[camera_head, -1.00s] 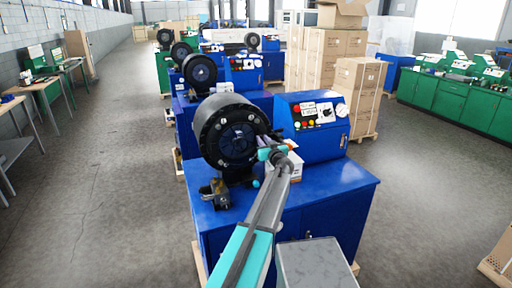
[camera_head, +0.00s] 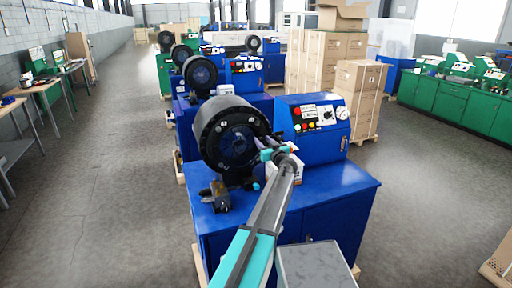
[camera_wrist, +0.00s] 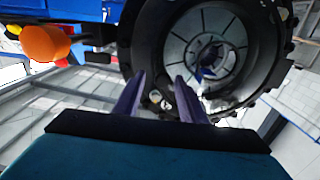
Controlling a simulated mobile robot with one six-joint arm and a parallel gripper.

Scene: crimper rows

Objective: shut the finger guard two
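The nearest blue crimper has a big round black head (camera_head: 228,135) facing me. In the wrist view the head's ringed face with dark segments (camera_wrist: 210,50) fills the upper right. I cannot make out a separate finger guard or a number two on it. My gripper (camera_head: 268,150) is at the right edge of the head in the head view. In the wrist view my gripper (camera_wrist: 160,80) has its two dark purple fingers apart, with nothing clearly held between them. Their tips lie over the lower left rim of the head; I cannot tell whether they touch it.
A blue control box (camera_head: 312,125) with coloured buttons stands right of the head. An orange knob (camera_wrist: 42,42) shows at the wrist view's upper left. A small dark fitting (camera_head: 215,195) sits on the blue bench top (camera_head: 340,182). Similar crimpers stand behind; the left floor is clear.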

